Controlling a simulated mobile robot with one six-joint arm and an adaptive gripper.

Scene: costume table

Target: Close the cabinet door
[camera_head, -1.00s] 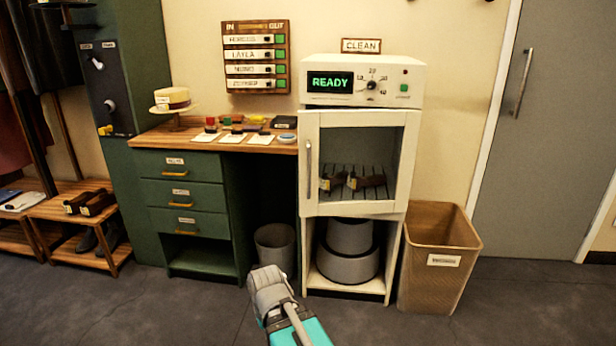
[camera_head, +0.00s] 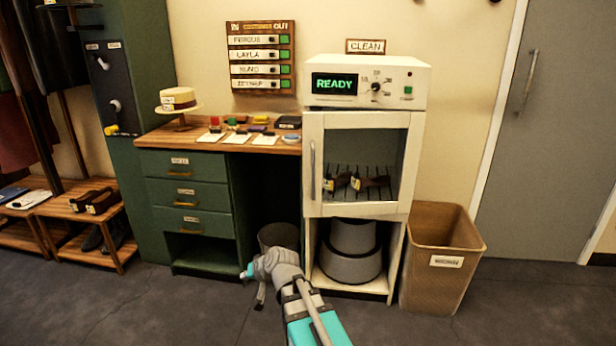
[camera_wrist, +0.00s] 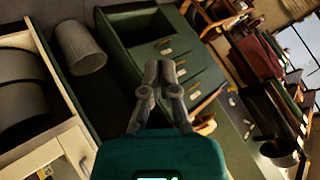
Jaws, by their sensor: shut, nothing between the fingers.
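The white cabinet (camera_head: 395,240) stands against the wall, with a glass door on its upper compartment. The door (camera_head: 365,209) has a white frame and a vertical metal handle (camera_head: 312,165) on its left side. It lies against or very near the cabinet front; I cannot tell whether a small gap remains. My gripper (camera_head: 248,272) is low in front of the cabinet's left side, pointing left, apart from the door and handle. In the wrist view my gripper (camera_wrist: 160,72) has its fingers together and empty. The glass door is not clear in that view.
A wicker bin (camera_head: 440,265) stands right of the cabinet. A grey bin (camera_head: 278,236) sits under the desk. The green desk (camera_head: 190,195) with drawers stands left. A white device (camera_head: 412,90) reading READY sits on the cabinet. The floor in front is clear.

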